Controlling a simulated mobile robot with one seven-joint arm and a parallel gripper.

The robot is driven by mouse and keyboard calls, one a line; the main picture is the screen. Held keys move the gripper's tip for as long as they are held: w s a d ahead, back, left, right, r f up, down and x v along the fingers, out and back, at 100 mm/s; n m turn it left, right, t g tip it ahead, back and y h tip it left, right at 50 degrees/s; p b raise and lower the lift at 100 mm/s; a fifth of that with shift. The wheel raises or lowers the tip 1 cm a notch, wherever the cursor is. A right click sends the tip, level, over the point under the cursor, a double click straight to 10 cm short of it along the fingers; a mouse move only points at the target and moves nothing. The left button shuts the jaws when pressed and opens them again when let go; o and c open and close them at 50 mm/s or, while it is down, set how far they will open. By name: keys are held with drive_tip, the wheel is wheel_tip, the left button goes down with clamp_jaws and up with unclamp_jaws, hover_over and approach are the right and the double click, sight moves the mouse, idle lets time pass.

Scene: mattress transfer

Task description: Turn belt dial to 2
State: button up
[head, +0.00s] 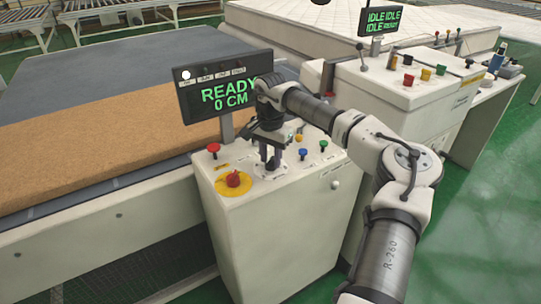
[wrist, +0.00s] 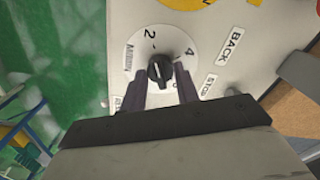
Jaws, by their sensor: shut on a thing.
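The belt dial (wrist: 159,68) is a small black knob on a round white plate in the wrist view. The plate carries a 2 at the upper left and a 4 at the right; other marks are partly covered. A pale mark shows on the knob, but its exact pointing is too small to tell. My gripper (wrist: 161,80) has its dark fingers on either side of the knob and is shut on it. In the head view my gripper (head: 270,163) reaches down to the top of the white console (head: 262,225), hiding most of the dial.
A red stop button (head: 233,180) on a yellow disc sits left of the gripper. Red, blue and green buttons stand close by. The display (head: 228,88) behind reads READY 0 CM. A brown mattress slab (head: 90,138) lies on the belt at left.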

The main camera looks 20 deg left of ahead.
sight(270, 159)
drive_tip(key=shift+n, duration=0.5)
drive_tip(key=o, duration=1)
drive_tip(key=shift+c, duration=0.2)
wheel_tip(270, 159, up, 14)
drive_tip(key=b, duration=0.2)
drive_tip(key=shift+b, duration=0.3)
